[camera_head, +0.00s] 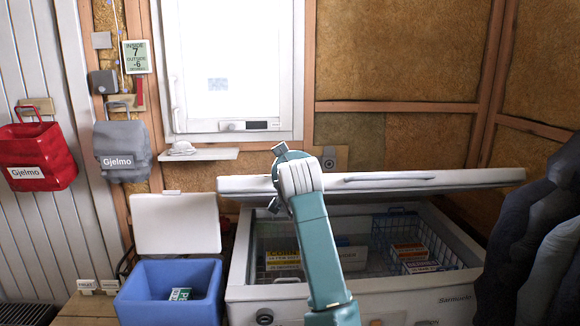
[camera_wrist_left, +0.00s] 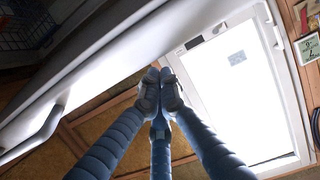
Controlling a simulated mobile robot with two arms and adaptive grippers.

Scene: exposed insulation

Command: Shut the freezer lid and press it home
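The white freezer (camera_head: 375,310) stands at the lower right. Its lid (camera_head: 460,178) is partly open: it hangs almost level above the body, with a wide gap through which the inside shows. A long handle (camera_head: 390,177) runs along the lid. My left gripper (camera_head: 282,158) is at the left part of the lid, its fingers mostly hidden by my wrist. In the left wrist view its fingers (camera_wrist_left: 164,78) are drawn together with nothing between them, beside the lid (camera_wrist_left: 85,70) and its handle (camera_wrist_left: 35,135). I cannot tell whether they touch the lid. My right gripper is out of view.
Boxes and a wire basket (camera_head: 437,246) are inside the freezer. A blue cooler (camera_head: 150,305) with its white lid (camera_head: 175,222) up stands left. A small shelf (camera_head: 200,154) is below the window (camera_head: 220,60). Dark coats (camera_head: 520,250) hang close at the right.

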